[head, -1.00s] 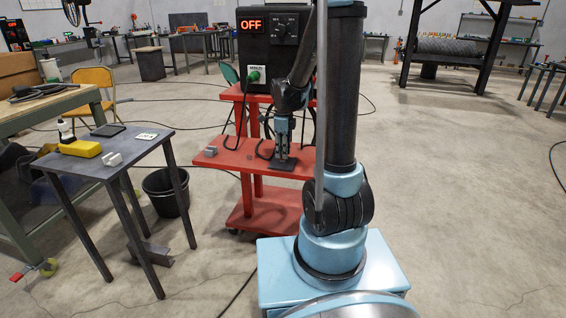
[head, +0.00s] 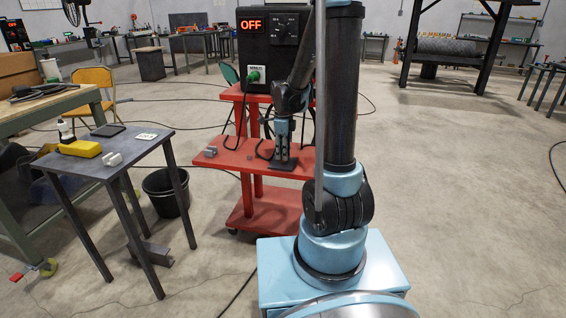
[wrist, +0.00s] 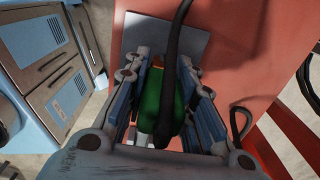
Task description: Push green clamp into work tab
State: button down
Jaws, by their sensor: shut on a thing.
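The green clamp (wrist: 152,98) sits between the fingers of my gripper (wrist: 160,76) in the wrist view. It has an orange-red part at its far end, and a black cable crosses in front of it. My gripper (head: 283,152) is shut on the clamp, low over the red cart's upper shelf in the head view. A dark grey plate, which looks like the work tab (wrist: 190,42), lies on the shelf just beyond the fingertips. It also shows below the gripper in the head view (head: 302,166). Whether the clamp touches the plate cannot be told.
Cables hang near my gripper. A small grey block (head: 211,151) lies at the shelf's left. A small table (head: 85,165) stands left; open floor lies right.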

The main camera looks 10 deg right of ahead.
jog(key=shift+f, duration=0.1)
jog(key=c, duration=1.2)
grip_release()
jog(key=shift+c, duration=0.2)
jog(key=shift+r, duration=2.4)
jog(key=shift+r, duration=0.1)
